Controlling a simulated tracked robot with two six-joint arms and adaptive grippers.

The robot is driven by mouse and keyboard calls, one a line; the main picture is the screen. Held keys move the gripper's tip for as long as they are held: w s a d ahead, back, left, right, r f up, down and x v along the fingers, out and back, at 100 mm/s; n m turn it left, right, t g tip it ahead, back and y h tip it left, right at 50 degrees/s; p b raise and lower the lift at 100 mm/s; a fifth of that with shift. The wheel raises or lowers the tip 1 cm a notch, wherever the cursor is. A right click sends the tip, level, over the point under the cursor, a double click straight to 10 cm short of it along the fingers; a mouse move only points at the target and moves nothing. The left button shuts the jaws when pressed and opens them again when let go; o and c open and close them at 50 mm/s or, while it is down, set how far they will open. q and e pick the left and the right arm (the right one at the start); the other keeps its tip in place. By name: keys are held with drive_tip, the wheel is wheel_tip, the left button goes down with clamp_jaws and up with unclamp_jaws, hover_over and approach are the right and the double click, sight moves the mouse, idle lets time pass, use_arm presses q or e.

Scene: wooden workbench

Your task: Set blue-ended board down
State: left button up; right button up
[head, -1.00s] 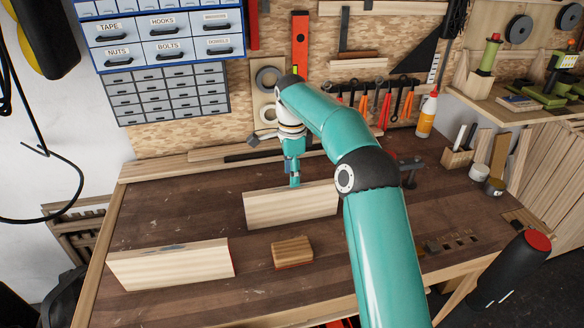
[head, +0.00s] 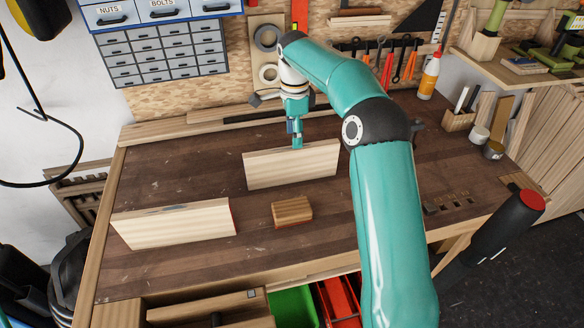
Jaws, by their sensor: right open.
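A pale wooden board (head: 290,168) stands on its long edge near the middle of the workbench. No blue end shows on it from here. My right gripper (head: 297,144) is open at the middle of this board's top edge, pointing down; whether it touches the board I cannot tell. A second pale board (head: 175,226) stands on edge at the front left, with a red right end and a greyish patch on its top edge. My left gripper is out of view.
A small brown wooden block (head: 291,211) lies on the workbench (head: 190,165) between the boards. Below the front edge are a green bin (head: 295,308) and a red one (head: 340,300). Hand tools hang at the back.

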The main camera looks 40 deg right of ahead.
sight(292, 150)
drive_tip(key=shift+w+f+p, duration=0.2)
drive_tip(key=shift+f+p, duration=0.1)
drive_tip(key=shift+f, duration=1.4)
drive_tip(key=shift+w+f+p, duration=0.2)
drive_tip(key=shift+f+p, duration=0.1)
drive_tip(key=shift+f, duration=1.35)
clamp_jaws()
